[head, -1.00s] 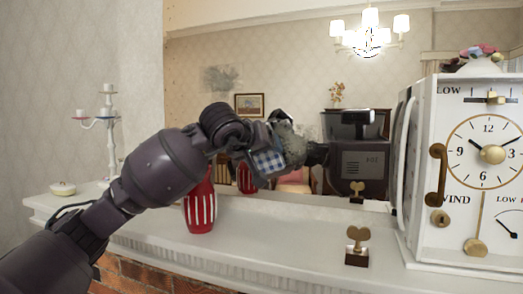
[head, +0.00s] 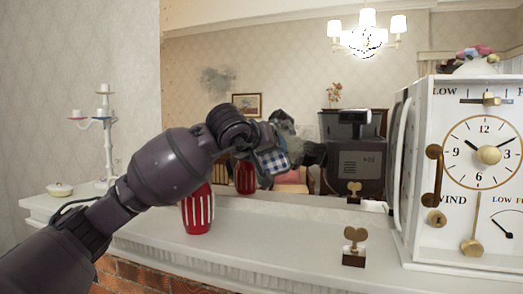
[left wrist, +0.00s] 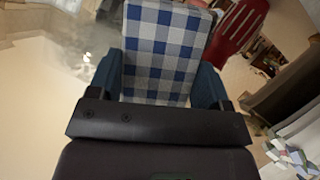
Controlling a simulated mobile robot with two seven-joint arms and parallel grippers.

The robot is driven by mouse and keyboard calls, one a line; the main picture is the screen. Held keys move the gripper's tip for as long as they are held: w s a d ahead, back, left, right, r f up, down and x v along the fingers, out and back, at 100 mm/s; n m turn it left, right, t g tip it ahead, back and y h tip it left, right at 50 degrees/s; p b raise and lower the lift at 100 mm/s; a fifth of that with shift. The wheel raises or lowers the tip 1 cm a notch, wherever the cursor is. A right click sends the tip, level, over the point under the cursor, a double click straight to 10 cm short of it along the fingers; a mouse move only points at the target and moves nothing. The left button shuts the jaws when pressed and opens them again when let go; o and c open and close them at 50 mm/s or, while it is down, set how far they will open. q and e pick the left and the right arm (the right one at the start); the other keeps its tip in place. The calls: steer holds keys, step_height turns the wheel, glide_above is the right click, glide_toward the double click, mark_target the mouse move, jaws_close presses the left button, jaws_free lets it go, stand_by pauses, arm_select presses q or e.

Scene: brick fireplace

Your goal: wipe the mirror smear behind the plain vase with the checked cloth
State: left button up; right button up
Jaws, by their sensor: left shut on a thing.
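The blue-and-white checked cloth (head: 272,161) is held in my left gripper (head: 262,150), in front of the mirror (head: 292,80). In the left wrist view the cloth (left wrist: 158,55) fills the space between the blue fingers. A grey smear (head: 216,82) shows on the mirror, up and left of the cloth. Another dark grey patch (head: 284,122) shows just above the cloth; I cannot tell whether it is smear or reflection. A red vase with white stripes (head: 197,210) stands on the mantel below my forearm. I make out no plain vase. Whether the cloth touches the glass is unclear.
A white clock (head: 480,180) fills the right end of the mantel (head: 255,250). A brass key on a block (head: 353,247) stands left of it. A white candle holder (head: 105,140) and a small lidded dish (head: 60,189) are at the left. The mantel's middle is clear.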

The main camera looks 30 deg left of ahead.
mark_target(300, 155)
arm_select(q)
steer(key=shift+w+d, duration=0.25)
steer(key=shift+d, duration=1.05)
arm_select(e)
steer(key=shift+w+r, duration=0.45)
steer(key=shift+w, duration=0.1)
arm_select(q)
steer(key=shift+w+d, duration=0.2)
steer(key=shift+d, duration=0.6)
steer(key=shift+w+d, duration=0.2)
steer(key=shift+d, duration=0.35)
steer(key=shift+w+d, duration=0.15)
steer(key=shift+d, duration=0.35)
arm_select(e)
steer(key=shift+s+f, duration=0.35)
steer(key=shift+s, duration=0.25)
arm_select(q)
steer(key=shift+d, duration=0.15)
